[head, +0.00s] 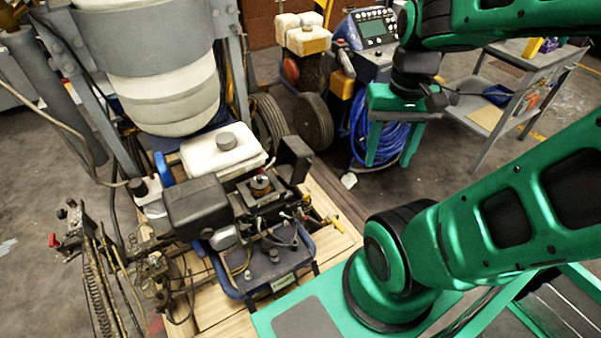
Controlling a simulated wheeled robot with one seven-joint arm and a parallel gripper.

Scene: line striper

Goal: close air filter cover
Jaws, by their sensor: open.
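The engine of the line striper stands left of centre. A black cover (293,158), which looks like the air filter cover, stands raised and tilted at the right side of the engine. The hinge of the cover is too small to make out.
A black box (196,208) and a white tank (222,152) sit close to the housing. A large white container (165,90) rises behind. A machine with a blue hose (378,130) and a grey cart (500,110) stand at the back right. Floor shows between the engine and them.

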